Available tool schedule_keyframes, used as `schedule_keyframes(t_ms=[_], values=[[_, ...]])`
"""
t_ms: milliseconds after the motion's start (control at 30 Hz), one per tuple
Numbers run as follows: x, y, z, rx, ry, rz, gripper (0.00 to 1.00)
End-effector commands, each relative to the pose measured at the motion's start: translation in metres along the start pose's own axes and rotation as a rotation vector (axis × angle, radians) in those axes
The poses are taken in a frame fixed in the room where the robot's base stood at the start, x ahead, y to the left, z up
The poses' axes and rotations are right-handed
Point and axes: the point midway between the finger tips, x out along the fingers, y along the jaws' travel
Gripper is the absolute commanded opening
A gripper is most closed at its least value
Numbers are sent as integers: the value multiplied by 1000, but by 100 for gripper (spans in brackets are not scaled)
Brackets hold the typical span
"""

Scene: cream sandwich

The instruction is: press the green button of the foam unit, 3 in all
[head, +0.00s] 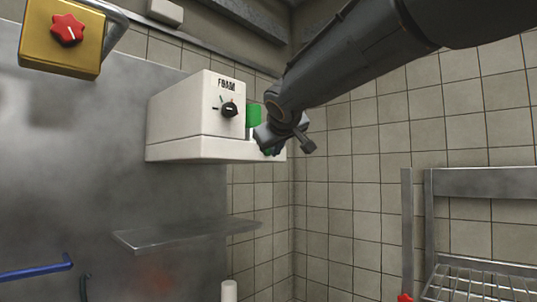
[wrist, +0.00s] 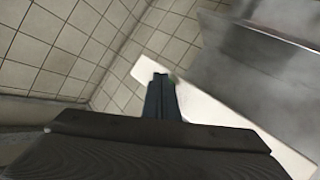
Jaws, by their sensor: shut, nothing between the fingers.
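The white foam unit (head: 175,115) is fixed on the wall, with FOAM lettering and a black knob (head: 229,109) on its front. Its green button (head: 253,116) is at the right end of the front. My gripper (head: 268,143) is right at the button and hides its lower right part. In the wrist view, my shut, empty fingers (wrist: 160,78) reach over the unit's white body (wrist: 210,112). A small greenish patch (wrist: 174,79) shows beside the fingertips. I cannot tell whether the fingers touch the button.
A metal shelf (head: 185,235) lies below the unit. A yellow box (head: 50,45) with a red star knob is at upper left. A wire rack (head: 485,285) stands at lower right.

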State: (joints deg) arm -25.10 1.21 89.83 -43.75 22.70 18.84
Motion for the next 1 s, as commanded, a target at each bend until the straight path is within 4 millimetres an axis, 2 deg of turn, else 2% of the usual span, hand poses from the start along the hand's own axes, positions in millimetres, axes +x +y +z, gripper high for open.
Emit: schedule_keyframes(t_ms=[1000], values=[[6, -4, -5, 0, 1, 0, 0]])
